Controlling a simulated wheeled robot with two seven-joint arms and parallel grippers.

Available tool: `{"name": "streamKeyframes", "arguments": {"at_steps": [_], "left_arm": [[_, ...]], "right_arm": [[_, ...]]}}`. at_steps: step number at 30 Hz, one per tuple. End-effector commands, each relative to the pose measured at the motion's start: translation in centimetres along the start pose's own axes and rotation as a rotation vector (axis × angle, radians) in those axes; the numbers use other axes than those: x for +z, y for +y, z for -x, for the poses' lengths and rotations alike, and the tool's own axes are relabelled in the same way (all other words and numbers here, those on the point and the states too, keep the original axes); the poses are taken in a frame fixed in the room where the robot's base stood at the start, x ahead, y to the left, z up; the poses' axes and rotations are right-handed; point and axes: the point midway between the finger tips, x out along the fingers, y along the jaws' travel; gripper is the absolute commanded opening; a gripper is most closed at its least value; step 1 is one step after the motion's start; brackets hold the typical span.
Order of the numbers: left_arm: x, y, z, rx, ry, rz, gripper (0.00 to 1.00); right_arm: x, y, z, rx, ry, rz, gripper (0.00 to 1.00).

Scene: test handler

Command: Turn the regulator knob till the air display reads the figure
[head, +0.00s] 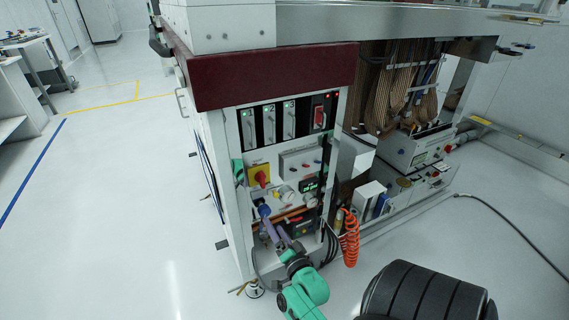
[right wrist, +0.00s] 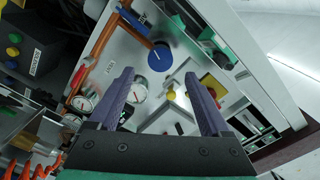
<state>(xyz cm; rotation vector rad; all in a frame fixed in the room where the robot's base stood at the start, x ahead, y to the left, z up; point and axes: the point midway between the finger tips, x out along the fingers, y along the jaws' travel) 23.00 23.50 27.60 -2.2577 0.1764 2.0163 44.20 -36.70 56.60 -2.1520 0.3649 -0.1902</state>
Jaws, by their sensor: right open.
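The blue round knob (head: 264,210) sits low on the cabinet's front panel. In the right wrist view the blue knob (right wrist: 159,58) faces the camera, with a small dark line on its face. My right gripper (head: 272,227) reaches up to the panel from below. In the right wrist view its two purple fingers (right wrist: 158,78) are apart and empty, with the knob beyond the gap between their tips. I cannot tell whether they touch it. A small display with green lit figures (head: 310,185) is right of the knob; its figures are too small to read. My left gripper is not in view.
Round gauges (right wrist: 82,102) and copper pipes (right wrist: 103,35) lie left of the knob in the wrist view. A red-and-yellow switch (head: 260,176) is above it in the head view. An orange coiled hose (head: 350,238) hangs at the right. The floor at left is clear.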

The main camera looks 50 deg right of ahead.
Motion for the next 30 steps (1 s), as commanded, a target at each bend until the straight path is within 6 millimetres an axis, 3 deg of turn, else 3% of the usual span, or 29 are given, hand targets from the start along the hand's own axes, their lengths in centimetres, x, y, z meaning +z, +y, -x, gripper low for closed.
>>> {"name": "streamKeyframes", "arguments": {"at_steps": [3,9,27,30], "left_arm": [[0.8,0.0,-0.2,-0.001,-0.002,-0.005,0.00],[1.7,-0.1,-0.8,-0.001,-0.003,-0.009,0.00],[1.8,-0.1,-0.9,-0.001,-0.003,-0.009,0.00],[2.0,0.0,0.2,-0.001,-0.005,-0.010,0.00]], "right_arm": [[0.0,0.0,3.6,0.005,-0.004,0.001,0.81],[0.0,0.0,7.2,0.001,-0.002,0.000,0.81],[0.0,0.0,7.6,0.000,-0.001,0.000,0.81],[1.1,0.1,7.8,0.027,-0.054,0.033,0.81]]}}
